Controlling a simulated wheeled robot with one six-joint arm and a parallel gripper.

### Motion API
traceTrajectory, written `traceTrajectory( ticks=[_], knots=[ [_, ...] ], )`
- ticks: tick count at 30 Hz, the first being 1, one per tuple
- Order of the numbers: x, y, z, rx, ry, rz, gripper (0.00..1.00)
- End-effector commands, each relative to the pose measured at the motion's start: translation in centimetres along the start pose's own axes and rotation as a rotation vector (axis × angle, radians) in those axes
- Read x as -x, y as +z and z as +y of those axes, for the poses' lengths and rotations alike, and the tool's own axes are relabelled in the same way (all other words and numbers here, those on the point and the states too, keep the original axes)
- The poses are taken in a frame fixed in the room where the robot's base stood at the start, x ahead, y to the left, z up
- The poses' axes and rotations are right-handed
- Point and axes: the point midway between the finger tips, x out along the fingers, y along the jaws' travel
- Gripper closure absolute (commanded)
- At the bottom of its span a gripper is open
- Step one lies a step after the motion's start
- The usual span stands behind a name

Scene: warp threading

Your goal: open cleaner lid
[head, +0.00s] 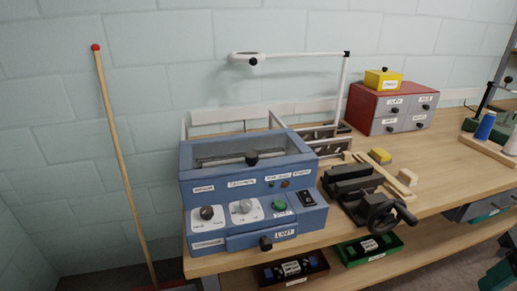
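A blue cleaner box (240,188) stands on the left end of the wooden bench. Its top is a blue-framed lid (296,141) with a grey panel, and a black knob (252,158) sits at the front middle. The lid appears to lie down on the box. The front carries white labels, two dials, a green button, small indicator lights and a black switch. Below them is a blue drawer front (250,240) with another black knob (266,243). My gripper is not in this view.
A black vise (365,195) stands just right of the cleaner. A white-armed lamp (290,54) reaches over behind it. A red cabinet (365,100) with grey drawers is further back. A wooden stick (120,160) leans on the wall at left. Bins sit on the lower shelf.

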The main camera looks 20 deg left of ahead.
Motion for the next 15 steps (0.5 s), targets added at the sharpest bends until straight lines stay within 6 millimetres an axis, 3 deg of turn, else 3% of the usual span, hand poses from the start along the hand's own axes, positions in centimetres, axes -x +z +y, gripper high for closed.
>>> traceTrajectory(
  ticks=[5, 9, 12, 15],
  knots=[
    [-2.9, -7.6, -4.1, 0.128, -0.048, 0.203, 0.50],
    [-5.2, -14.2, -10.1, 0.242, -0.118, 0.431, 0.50],
    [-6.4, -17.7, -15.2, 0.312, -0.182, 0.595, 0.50],
    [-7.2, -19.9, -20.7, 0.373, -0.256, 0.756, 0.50]
  ],
)
